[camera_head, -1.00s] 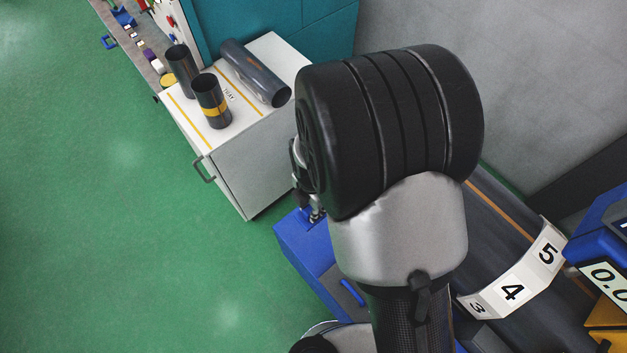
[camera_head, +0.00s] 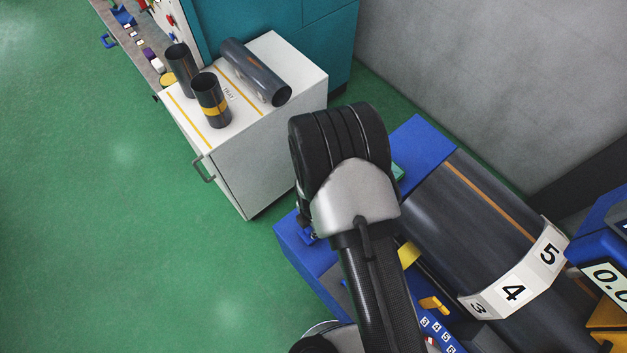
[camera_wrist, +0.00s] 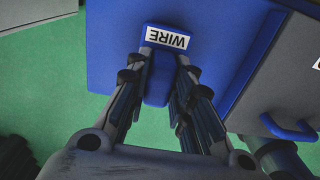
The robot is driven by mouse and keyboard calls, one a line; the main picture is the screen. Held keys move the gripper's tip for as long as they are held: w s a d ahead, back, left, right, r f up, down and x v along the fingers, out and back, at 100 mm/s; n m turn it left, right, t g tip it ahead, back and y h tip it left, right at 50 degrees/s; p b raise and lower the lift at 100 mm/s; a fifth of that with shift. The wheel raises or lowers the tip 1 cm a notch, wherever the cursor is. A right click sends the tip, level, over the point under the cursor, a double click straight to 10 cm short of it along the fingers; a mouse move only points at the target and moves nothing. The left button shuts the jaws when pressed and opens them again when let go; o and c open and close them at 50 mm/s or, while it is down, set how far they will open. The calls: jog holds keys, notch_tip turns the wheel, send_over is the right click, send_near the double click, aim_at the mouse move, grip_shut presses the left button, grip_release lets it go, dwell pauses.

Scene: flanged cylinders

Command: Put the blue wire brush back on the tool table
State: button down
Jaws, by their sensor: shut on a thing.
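The blue wire brush (camera_wrist: 157,88) shows in the wrist view as a blue block with a white label reading WIRE. My gripper (camera_wrist: 163,85) has its two fingers on either side of it and is shut on it. The bristles are not visible. In the head view my arm covers most of the gripper; a small blue piece shows just left of the wrist, possibly the brush. The tool table (camera_head: 133,45) is the long grey surface at the upper left, with several small tools along it, well away from my gripper.
A white cabinet (camera_head: 262,150) carries several dark cylinders. A blue bench (camera_head: 300,262) under the arm bears a large dark pipe (camera_head: 470,215) with a numbered band (camera_head: 512,292). A teal cabinet (camera_head: 265,30) stands behind. Green floor at left is clear.

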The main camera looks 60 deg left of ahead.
jog(key=shift+f, duration=0.1)
jog(key=c, duration=1.4)
grip_release()
notch_tip(320, 180, up, 12)
jog(key=shift+r, duration=0.2)
